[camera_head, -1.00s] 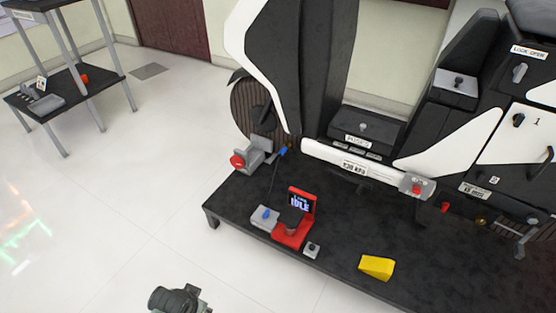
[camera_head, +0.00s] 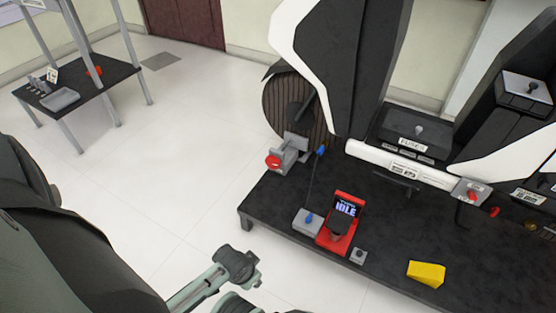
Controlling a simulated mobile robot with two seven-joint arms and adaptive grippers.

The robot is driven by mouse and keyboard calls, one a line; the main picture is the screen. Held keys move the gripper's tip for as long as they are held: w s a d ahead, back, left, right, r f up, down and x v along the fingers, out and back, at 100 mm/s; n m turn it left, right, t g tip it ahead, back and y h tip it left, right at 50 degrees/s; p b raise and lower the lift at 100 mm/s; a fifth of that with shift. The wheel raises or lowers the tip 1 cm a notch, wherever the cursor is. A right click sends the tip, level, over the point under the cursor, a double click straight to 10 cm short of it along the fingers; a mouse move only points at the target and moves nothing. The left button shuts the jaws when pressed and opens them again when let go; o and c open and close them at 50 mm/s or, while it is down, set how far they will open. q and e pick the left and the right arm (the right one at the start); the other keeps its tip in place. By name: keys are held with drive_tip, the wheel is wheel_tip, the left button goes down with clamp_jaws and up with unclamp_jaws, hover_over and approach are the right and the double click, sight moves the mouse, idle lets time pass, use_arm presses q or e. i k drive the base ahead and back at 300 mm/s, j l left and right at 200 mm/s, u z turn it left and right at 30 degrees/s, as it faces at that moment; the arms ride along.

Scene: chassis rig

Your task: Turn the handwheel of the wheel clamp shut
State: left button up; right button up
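How far the clamp is closed cannot be made out. My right gripper is not in view.
The black platform (camera_head: 420,235) bears a red device (camera_head: 338,237) with a screen reading IDLE, a grey box with a blue knob (camera_head: 307,222) and a yellow wedge (camera_head: 426,274). A shelf unit (camera_head: 90,85) stands at the far left. The floor left of the platform is clear.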

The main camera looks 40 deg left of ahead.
sight(272, 162)
drive_tip(key=j+z, duration=0.1)
drive_tip(key=j, duration=0.3)
drive_tip(key=k+j+z, duration=0.15)
drive_tip(key=j, duration=0.2)
drive_tip(key=j+z, duration=0.1)
drive_tip(key=j, duration=0.3)
drive_tip(key=k+j, duration=0.1)
drive_tip(key=j, duration=0.3)
drive_tip(key=k+j, duration=0.1)
drive_tip(key=j, duration=0.25)
drive_tip(key=k+j+z, duration=0.1)
drive_tip(key=j, duration=0.3)
